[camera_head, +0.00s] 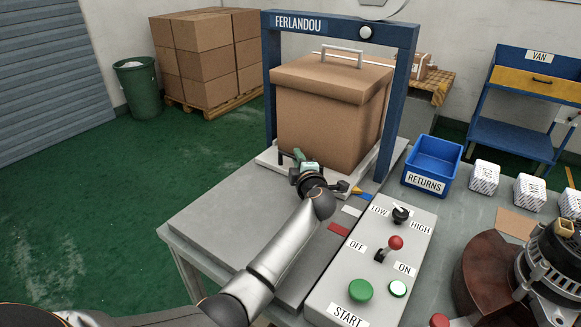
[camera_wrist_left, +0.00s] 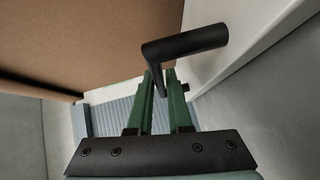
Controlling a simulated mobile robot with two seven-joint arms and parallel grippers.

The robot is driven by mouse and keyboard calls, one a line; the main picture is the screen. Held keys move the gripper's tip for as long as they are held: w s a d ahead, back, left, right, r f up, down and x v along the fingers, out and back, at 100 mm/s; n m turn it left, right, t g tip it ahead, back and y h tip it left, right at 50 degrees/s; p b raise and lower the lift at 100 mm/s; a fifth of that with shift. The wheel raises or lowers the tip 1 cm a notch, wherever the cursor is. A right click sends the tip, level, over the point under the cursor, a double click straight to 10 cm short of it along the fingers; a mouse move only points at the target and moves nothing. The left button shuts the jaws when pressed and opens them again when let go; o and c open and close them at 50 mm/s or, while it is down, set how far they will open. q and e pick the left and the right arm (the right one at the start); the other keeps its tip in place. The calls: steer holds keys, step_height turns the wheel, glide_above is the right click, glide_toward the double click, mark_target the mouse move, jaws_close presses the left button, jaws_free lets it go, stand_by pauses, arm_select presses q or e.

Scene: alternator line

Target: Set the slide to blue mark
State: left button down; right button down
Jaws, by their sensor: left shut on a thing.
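The slide is a pale plate (camera_head: 268,158) under a large brown box (camera_head: 325,118) inside a blue frame. My left gripper (camera_head: 303,163) is at the front of the plate. In the left wrist view its green fingers (camera_wrist_left: 160,95) are shut on a black bent handle (camera_wrist_left: 185,45), which rises between them. A yellow pointer (camera_head: 356,190) sticks out to the right of the gripper, close to the blue mark (camera_head: 366,197). A white mark (camera_head: 351,211) and a red mark (camera_head: 339,229) lie nearer on the table. My wrist hides part of the plate's front. The right gripper is out of view.
A control panel (camera_head: 345,275) with a black knob, a red-topped lever (camera_head: 395,243) and green buttons stands right of the marks. A blue returns bin (camera_head: 432,160) and white boxes are farther right. The grey table (camera_head: 215,222) is clear left of my arm.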

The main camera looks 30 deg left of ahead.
arm_select(q)
steer(key=shift+w, duration=0.15)
steer(key=c, duration=0.8)
jaws_free()
steer(key=shift+c, duration=0.2)
steer(key=shift+d, duration=0.1)
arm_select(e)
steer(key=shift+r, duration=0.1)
